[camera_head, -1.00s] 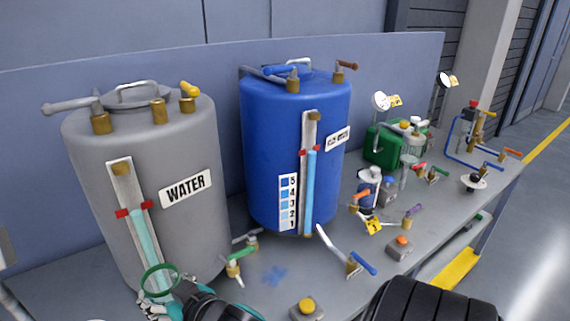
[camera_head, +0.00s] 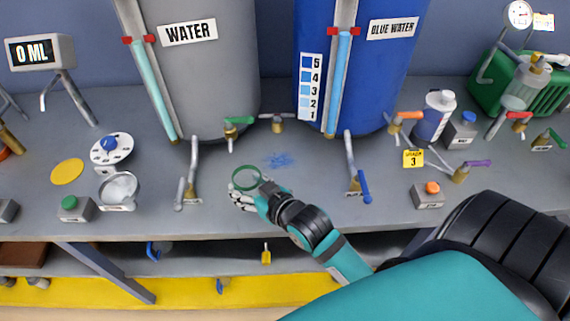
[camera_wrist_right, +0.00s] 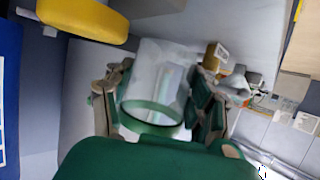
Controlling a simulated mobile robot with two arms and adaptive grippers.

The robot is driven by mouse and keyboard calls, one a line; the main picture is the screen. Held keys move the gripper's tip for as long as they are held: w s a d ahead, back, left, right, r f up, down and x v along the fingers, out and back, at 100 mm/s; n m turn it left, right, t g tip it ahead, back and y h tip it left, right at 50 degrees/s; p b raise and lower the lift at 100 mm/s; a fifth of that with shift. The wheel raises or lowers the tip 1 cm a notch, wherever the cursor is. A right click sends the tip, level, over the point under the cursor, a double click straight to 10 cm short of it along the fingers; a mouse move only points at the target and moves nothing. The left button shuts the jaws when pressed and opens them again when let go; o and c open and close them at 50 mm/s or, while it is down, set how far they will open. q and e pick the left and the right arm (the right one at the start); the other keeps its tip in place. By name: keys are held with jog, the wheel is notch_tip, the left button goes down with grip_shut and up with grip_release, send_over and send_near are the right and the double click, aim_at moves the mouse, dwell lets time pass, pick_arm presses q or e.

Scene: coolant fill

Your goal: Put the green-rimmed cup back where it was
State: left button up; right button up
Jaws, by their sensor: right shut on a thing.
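My right gripper (camera_head: 250,195) is shut on the green-rimmed cup (camera_head: 247,178), a clear cup with a green ring at its rim. It holds the cup over the front part of the bench, in front of the gap between the grey and blue tanks. In the right wrist view the clear cup wall (camera_wrist_right: 160,75) sits between the two fingers of the gripper (camera_wrist_right: 160,105), with the green rim nearest the camera. The head view does not clearly show whether the cup's base touches the bench. My left gripper is not in view.
The grey WATER tank (camera_head: 205,80) and BLUE WATER tank (camera_head: 385,85) stand behind. A tap (camera_head: 191,185) is left of the cup, another (camera_head: 352,175) right. A yellow disc (camera_head: 67,172), dial (camera_head: 110,150) and green button (camera_head: 70,206) are further left. A blue splash mark (camera_head: 279,160) lies behind the cup.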

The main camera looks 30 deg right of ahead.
jog(key=d, duration=0.1)
jog(key=w+d, duration=0.1)
jog(key=d, duration=0.1)
jog(key=w+d, duration=0.1)
jog(key=shift+d+p, duration=0.2)
jog(key=shift+p, duration=0.15)
send_over(283, 170)
jog(key=a, duration=0.2)
jog(key=shift+s+d+f+p, duration=0.25)
jog(key=shift+s+f+p, duration=0.05)
jog(key=shift+f+p, duration=0.15)
jog(key=shift+w+d, duration=0.2)
jog(key=shift+d, duration=0.3)
jog(key=f, duration=0.3)
jog(key=shift+w+d, duration=0.1)
jog(key=shift+d, duration=0.25)
jog(key=shift+f, duration=0.3)
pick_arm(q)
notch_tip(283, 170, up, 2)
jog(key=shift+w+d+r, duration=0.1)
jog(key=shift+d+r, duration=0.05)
pick_arm(e)
jog(key=shift+f, duration=0.15)
jog(key=o, duration=1.4)
